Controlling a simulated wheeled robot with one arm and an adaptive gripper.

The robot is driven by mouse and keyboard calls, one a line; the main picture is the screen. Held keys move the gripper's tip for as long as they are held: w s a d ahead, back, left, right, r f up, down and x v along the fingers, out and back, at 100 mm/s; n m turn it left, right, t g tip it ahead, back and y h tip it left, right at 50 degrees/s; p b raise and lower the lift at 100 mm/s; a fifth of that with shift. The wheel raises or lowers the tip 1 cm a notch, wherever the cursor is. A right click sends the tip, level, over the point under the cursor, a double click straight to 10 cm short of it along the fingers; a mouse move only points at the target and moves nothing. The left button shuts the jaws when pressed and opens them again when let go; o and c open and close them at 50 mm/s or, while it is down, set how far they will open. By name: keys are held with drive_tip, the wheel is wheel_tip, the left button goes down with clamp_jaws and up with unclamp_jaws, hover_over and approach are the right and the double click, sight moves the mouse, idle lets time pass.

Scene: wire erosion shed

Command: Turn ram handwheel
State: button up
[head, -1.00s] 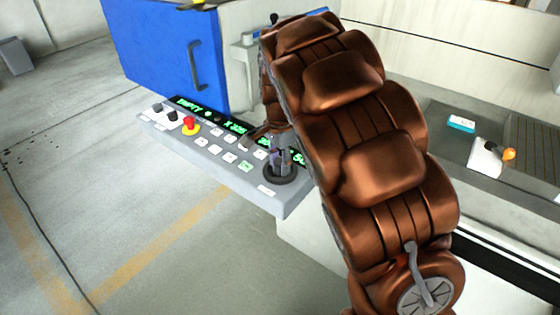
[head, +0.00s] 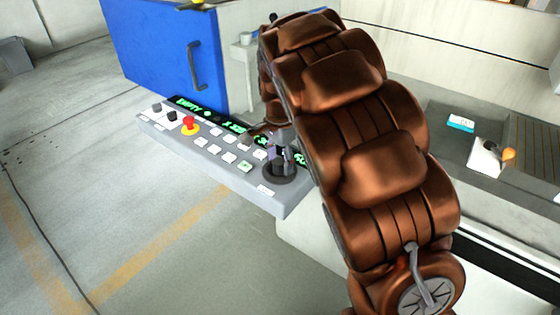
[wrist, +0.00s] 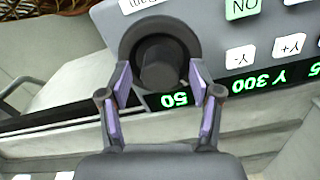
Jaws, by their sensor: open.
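The ram handwheel is a dark round dial with a raised grey hub, at the right end of the control panel in the head view (head: 280,175). It also shows at the top of the wrist view, where the handwheel (wrist: 162,58) has its hub between my gripper's fingertips. My gripper (wrist: 160,80) is open, with one purple-padded finger on each side of the hub. Whether the pads touch the hub is hard to tell. In the head view my gripper (head: 277,155) is over the handwheel, partly covered by my brown arm.
The grey control panel (head: 222,172) carries white buttons, a red emergency stop (head: 189,123), dark knobs and green displays. A blue door (head: 160,50) stands behind it. An orange-tipped lever (head: 490,155) and a cyan-white box (head: 460,123) are on the right.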

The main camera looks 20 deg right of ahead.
sight(281, 162)
wheel_tip(281, 162, up, 11)
drive_tip(key=shift+r, duration=0.15)
idle(0.4)
drive_tip(key=s+n+g+p, duration=0.1)
drive_tip(key=s+n+p, duration=0.8)
drive_tip(key=s, duration=2.5)
drive_tip(key=n, duration=0.4)
drive_tip(key=shift+s+f+n+g, duration=0.3)
drive_tip(key=shift+s+n+g, duration=0.1)
